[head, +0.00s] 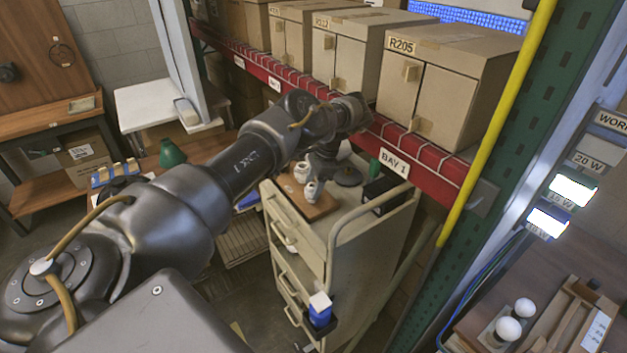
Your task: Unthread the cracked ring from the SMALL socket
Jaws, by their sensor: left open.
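My left arm reaches in from the left to the top of the beige cart. My left gripper (322,173) points down over the brown wooden board there and is open. Two small white socket-like parts show on the board beside it: one at the back left (301,172) and one in front (312,190), close to the gripper fingers. Whether the fingers touch either one I cannot tell. The cracked ring is too small or hidden to make out, and I cannot tell which part is the small socket. My right gripper is not in view.
A yellow pole (497,120) stands right. White bulbs (508,328) sit on the right bench.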

